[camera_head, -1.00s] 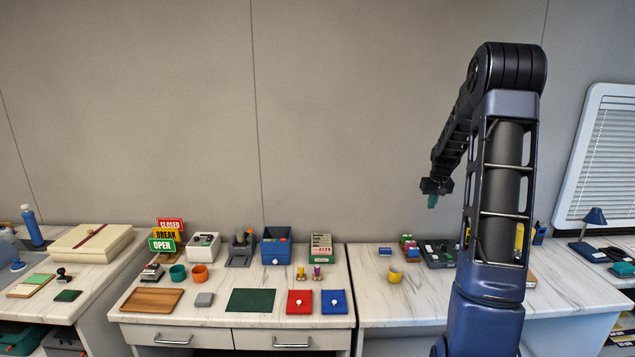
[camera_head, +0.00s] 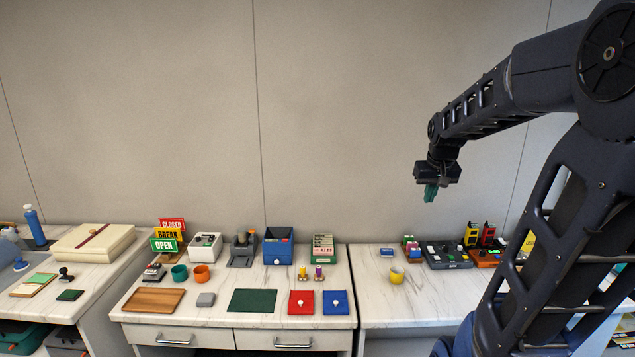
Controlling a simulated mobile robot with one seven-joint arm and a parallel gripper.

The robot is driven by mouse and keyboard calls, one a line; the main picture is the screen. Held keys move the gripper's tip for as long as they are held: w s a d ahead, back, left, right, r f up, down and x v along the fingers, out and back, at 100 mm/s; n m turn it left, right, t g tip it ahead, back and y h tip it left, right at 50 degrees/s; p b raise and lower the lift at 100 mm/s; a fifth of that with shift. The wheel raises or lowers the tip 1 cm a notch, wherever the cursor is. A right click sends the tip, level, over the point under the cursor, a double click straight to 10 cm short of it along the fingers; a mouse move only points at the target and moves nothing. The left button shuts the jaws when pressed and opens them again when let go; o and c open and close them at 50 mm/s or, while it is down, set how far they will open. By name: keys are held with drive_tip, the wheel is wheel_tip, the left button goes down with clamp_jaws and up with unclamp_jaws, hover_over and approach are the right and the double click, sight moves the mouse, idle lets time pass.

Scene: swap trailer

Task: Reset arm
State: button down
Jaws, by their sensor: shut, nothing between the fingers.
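My arm reaches in from the right side, bent at a high elbow. My gripper (camera_head: 431,192) hangs from its end, pointing down, with teal fingertips. It is shut with nothing in it. It is in the air in front of the wall, above the right-hand counter (camera_head: 375,310), and touches nothing.
The middle counter holds a wooden tray (camera_head: 153,300), a teal cup (camera_head: 179,273), an orange cup (camera_head: 201,273), a blue box (camera_head: 278,245), a green mat (camera_head: 252,301), and red (camera_head: 301,302) and blue (camera_head: 335,302) pads. A yellow cup (camera_head: 396,276) stands on the right counter. The wall space left of my gripper is clear.

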drive_tip(key=s+a, duration=0.1)
drive_tip(key=s, duration=0.7)
drive_tip(key=s+a+f, duration=0.1)
drive_tip(key=s+a, duration=0.1)
drive_tip(key=s, duration=0.6)
drive_tip(key=shift+s+a+f+t, duration=0.15)
drive_tip(key=shift+s+a+t, duration=0.1)
drive_tip(key=shift+s+t, duration=0.1)
